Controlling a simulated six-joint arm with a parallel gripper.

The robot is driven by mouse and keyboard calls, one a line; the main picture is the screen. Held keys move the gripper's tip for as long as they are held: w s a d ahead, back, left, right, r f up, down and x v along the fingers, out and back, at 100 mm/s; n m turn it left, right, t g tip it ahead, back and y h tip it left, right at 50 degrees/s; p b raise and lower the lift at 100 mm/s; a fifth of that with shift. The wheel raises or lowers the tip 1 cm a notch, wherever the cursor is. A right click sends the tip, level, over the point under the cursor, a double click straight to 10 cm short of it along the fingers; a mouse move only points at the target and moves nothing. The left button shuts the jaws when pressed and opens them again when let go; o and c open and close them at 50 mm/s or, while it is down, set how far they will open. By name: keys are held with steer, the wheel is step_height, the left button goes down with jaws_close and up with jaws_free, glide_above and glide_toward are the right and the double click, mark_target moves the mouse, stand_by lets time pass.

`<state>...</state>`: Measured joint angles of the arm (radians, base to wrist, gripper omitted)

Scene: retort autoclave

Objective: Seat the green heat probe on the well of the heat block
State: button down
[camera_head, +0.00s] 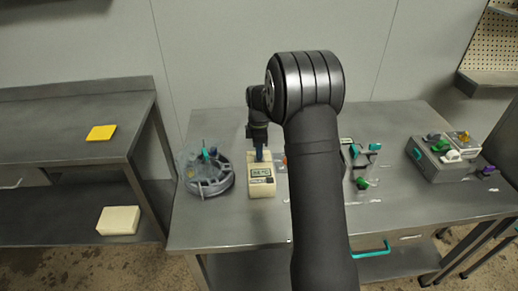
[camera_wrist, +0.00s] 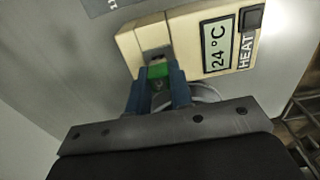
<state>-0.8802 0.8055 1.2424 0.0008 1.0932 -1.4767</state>
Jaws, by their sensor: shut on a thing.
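The cream heat block (camera_head: 262,188) stands on the steel table. In the wrist view the heat block (camera_wrist: 203,25) shows a display reading 24 °C and a HEAT label. A grey metal part (camera_wrist: 152,33), likely around the well, is set in its top beside the display. My gripper (camera_wrist: 158,82), with blue fingers, is shut on the green heat probe (camera_wrist: 158,71), right by this grey part. The probe's lower end is mostly hidden, so I cannot tell whether it is in the well. In the head view my gripper (camera_head: 259,154) is directly over the heat block's back part.
A round grey device (camera_head: 207,183) with a clear cover stands close left of the heat block. Right of my arm are small teal and green items (camera_head: 362,160). A grey box (camera_head: 440,160) with coloured knobs stands further right. The table front is mostly clear.

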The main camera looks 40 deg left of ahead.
steer(key=shift+f, duration=0.55)
stand_by(0.8)
steer(key=c, duration=0.8)
jaws_free()
steer(key=shift+r, duration=3.55)
steer(key=shift+f, duration=3.45)
